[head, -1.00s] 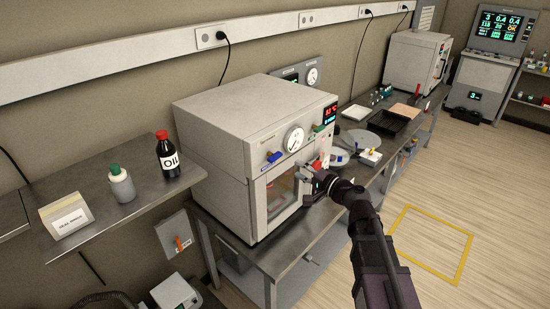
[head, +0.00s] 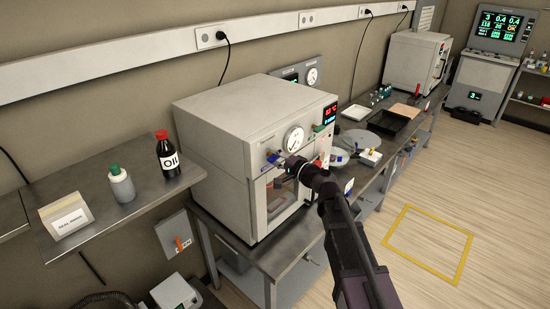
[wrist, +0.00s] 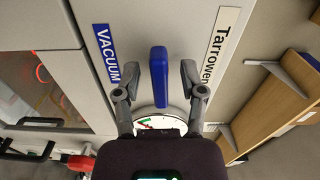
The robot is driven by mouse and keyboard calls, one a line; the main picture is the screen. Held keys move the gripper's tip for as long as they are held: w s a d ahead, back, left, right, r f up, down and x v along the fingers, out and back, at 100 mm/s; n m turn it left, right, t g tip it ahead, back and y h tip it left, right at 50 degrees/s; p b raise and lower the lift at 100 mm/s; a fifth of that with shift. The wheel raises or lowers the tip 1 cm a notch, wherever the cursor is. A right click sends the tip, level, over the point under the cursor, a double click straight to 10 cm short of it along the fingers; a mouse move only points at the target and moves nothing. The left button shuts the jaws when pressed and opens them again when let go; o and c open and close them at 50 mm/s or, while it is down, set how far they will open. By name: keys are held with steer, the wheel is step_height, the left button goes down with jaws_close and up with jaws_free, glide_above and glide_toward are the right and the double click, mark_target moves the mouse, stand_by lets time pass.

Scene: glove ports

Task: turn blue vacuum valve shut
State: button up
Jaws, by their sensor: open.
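The blue vacuum valve (wrist: 158,75) is a flat bar handle on the front panel of the white chamber oven (head: 205,125). In the wrist view it stands lengthwise up the picture, beside the blue VACUUM label (wrist: 107,52). In the head view, blue shows on the panel just left of my gripper (head: 284,161). In the wrist view my gripper (wrist: 160,72) is open, one finger on each side of the handle with a gap on both sides. I see no contact.
A round pressure gauge (head: 294,139) sits above the window door (head: 283,195). A green handle (head: 318,128) is to its right. A shelf on the left holds an oil bottle (head: 167,155) and a green-capped bottle (head: 121,183). Trays lie on the bench behind.

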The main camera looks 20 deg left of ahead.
jaws_close()
steer(key=shift+m, duration=0.5)
jaws_free()
steer(key=shift+d, duration=0.1)
